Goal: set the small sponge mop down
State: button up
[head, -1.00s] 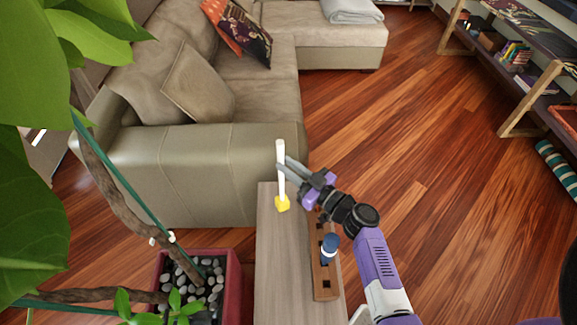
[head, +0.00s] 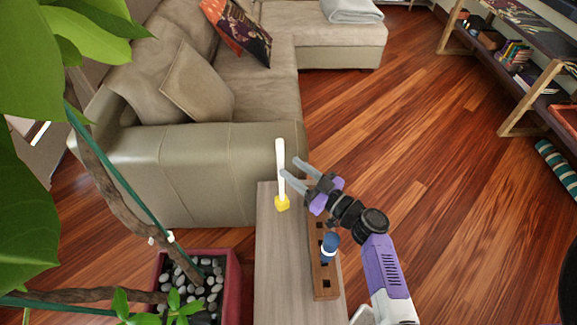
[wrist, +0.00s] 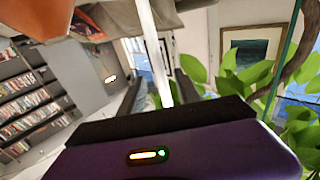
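The small sponge mop (head: 280,170) has a white handle and a yellow sponge head. It stands upright, sponge down, near the far end of the narrow wooden table (head: 279,262). My gripper (head: 291,168) is open just right of the handle, its two fingers apart and pointing at it. In the wrist view the white handle (wrist: 154,52) rises in front of my gripper (wrist: 145,92), between the spread fingers. I cannot tell whether a finger still touches the handle.
A wooden block with square holes (head: 325,285) lies along the table's right side, with a dark blue-topped object (head: 329,245) in it. A sofa (head: 200,170) stands behind the table. A potted plant (head: 232,285) is at the left.

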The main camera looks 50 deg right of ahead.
jog(key=s+b, duration=0.2)
jog(key=s, duration=0.7)
jog(key=shift+s+f, duration=0.15)
jog(key=shift+s, duration=0.05)
jog(key=shift+s, duration=0.1)
